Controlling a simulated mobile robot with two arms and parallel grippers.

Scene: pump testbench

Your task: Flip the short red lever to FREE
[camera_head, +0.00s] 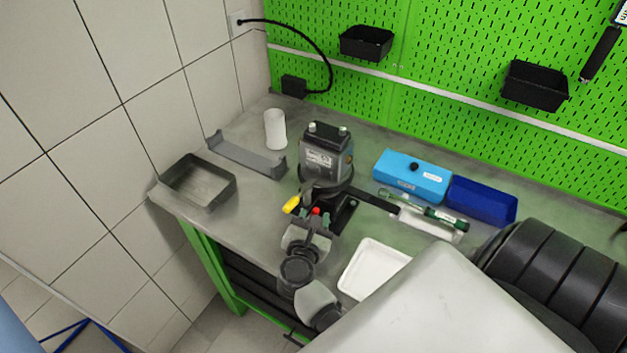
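The pump unit (326,160), a dark grey block with a pale label and two light caps on top, stands upright on the bench. The short red lever (316,211) shows as a small red spot at its front foot. A yellow handle (292,204) sticks out to the left of it. My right gripper (316,218) reaches in from the front, its fingertips apart on either side of the red spot. Whether they touch it is not clear. The gripper hides the lever's lower part and any markings. My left gripper is out of view.
On the grey bench (262,205) are an empty grey tray (207,205), a white cup (275,129), a light blue case (411,175), a dark blue bin (482,200), a green-ended tool (446,218) and a white tray (371,268). A green pegboard (440,60) stands behind.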

